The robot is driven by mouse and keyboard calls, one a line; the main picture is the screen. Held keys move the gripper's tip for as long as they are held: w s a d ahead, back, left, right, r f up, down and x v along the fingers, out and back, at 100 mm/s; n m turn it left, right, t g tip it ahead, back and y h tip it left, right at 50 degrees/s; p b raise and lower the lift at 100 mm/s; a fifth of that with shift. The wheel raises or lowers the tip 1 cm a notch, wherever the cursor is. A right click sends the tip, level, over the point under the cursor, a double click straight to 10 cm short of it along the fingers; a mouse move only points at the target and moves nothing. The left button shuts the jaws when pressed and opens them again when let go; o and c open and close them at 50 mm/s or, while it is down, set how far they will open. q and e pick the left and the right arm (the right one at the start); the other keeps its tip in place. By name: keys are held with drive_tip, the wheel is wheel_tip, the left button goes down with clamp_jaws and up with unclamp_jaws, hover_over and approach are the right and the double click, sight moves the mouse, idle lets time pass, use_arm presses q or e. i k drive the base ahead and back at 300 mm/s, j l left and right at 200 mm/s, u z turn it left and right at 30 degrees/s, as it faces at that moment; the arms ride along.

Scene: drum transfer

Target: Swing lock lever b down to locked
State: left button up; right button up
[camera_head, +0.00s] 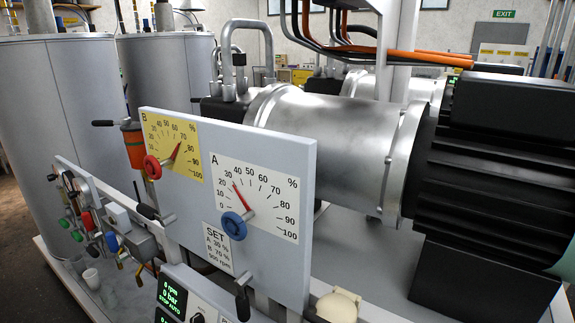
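A grey panel (285,152) carries a yellow dial B (190,135) with a red knob (152,167) and a white dial A (262,180) with a blue knob (234,225). Dial B's red needle is near 70 and dial A's near 30. Below dial B, a lock lever with a black grip (147,211) points out to the left, roughly level, from its metal pivot. Below dial A, the other lock lever with a black grip (242,302) hangs down. Neither of my grippers is in view.
A SET label (217,247) is on the panel. A control box with green readouts (172,297) is below. Large grey drums (60,120) stand at left, with small coloured valves (85,220) in front. A metal cylinder (325,135) and black motor (500,160) fill the right.

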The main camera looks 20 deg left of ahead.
sight(149, 213)
drive_tip(key=k+l+u, duration=0.1)
drive_tip(key=u, duration=1.35)
drive_tip(key=i+j, duration=0.1)
drive_tip(key=j+z, duration=0.05)
drive_tip(key=j, duration=0.05)
